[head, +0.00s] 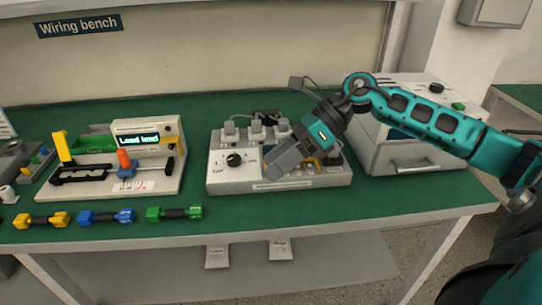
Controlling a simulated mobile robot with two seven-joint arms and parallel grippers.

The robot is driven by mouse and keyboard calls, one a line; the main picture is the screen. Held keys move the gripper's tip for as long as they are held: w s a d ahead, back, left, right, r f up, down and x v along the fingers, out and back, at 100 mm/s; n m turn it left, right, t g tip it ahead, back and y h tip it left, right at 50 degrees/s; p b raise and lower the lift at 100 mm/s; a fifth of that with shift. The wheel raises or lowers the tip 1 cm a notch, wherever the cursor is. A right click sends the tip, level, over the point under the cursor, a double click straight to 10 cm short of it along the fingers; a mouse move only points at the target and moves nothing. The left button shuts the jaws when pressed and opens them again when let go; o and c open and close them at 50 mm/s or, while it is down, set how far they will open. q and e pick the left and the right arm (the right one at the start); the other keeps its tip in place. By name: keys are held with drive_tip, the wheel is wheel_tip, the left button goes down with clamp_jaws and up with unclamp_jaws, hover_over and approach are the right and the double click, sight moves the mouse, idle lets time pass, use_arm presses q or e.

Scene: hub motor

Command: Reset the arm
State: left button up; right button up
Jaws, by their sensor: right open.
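My right arm comes in from the right, its teal and dark links bent over the bench. My right gripper (277,173) is open and hangs low over the white switch unit (222,180), which has a black knob and several grey parts along its back. The gripper hides part of the unit's right half. I cannot tell whether its fingers touch anything there. My left gripper is not in view.
On the green bench (305,215), a tester (150,150) reading "Load lead" stands at the left. Yellow (42,220), blue (106,216) and green (174,213) handled tools lie in front. A grey cabinet (400,155) stands behind my right arm. The front right bench top is clear.

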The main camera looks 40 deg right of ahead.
drive_tip(key=w+a+r+m+t+y, duration=0.3)
drive_tip(key=a+r+m+t+y, duration=0.15)
drive_tip(key=a+m+t, duration=0.35)
drive_tip(key=s+d+f+m+h, duration=0.2)
drive_tip(key=f+m+h, duration=0.3)
drive_tip(key=m, duration=0.5)
drive_tip(key=s+d+f+m+t+h, duration=0.1)
drive_tip(key=s+f+m+h, duration=0.1)
drive_tip(key=f+m+h, duration=0.6)
drive_tip(key=s+d+f+m+h, duration=0.2)
drive_tip(key=m+h, duration=0.1)
drive_tip(key=m, duration=1)
drive_tip(key=s+a+f+m+g+y, duration=0.15)
drive_tip(key=s+f+g, duration=0.25)
drive_tip(key=s, duration=0.4)
drive_tip(key=s+a+f+m+g, duration=0.3)
drive_tip(key=s+g, duration=0.1)
drive_tip(key=s, duration=0.3)
drive_tip(key=w+a+f+t+y+p, duration=0.1)
drive_tip(key=w+a+f+t, duration=0.2)
drive_tip(key=w+f+t, duration=0.3)
drive_tip(key=shift+w+a+f+t+y+p, duration=0.15)
drive_tip(key=shift+w+f+t+y+p, duration=0.25)
drive_tip(key=shift+w+f, duration=0.4)
